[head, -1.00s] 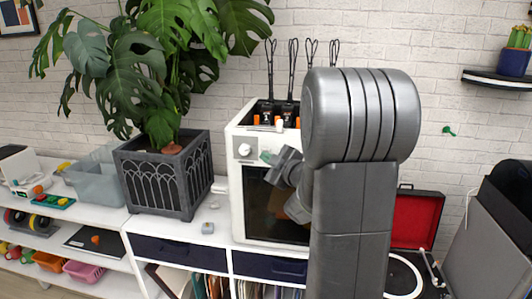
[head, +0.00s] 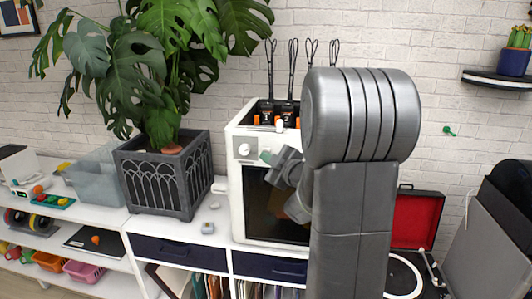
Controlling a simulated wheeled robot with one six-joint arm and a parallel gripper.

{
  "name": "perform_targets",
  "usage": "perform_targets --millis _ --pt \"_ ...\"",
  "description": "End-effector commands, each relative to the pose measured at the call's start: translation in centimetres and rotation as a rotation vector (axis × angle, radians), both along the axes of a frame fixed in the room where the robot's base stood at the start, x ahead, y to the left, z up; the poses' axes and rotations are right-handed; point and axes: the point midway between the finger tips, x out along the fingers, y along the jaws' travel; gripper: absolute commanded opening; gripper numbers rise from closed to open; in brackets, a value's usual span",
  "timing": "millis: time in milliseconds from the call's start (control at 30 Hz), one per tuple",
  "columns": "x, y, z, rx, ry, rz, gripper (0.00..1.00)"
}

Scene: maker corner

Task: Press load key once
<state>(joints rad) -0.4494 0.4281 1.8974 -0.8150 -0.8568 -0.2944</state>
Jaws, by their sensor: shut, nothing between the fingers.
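The white printer (head: 235,190) stands on the white shelf unit with a dark front opening. Its upper front panel carries a round white knob (head: 244,151) and, right of it, a small green patch (head: 265,156); I cannot tell if this is a key or a display. My gripper (head: 274,160) is shut and empty, just right of the green patch at the front panel. Whether it touches the panel cannot be told. No key marked load can be made out; my arm hides the right part of the panel.
A big plant in a dark grey planter (head: 163,192) stands close left of the printer. A small grey block (head: 207,228) lies on the shelf top (head: 226,236) in front. An open red case (head: 417,220) with a turntable is at the right.

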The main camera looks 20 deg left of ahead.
Motion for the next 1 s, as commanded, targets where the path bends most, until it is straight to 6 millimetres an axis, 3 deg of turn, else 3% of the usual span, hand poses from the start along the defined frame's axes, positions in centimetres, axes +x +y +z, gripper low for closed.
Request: perform_targets --millis 1000 --pt "0.85 0.19 0.00 0.001 0.001 0.000 0.00"
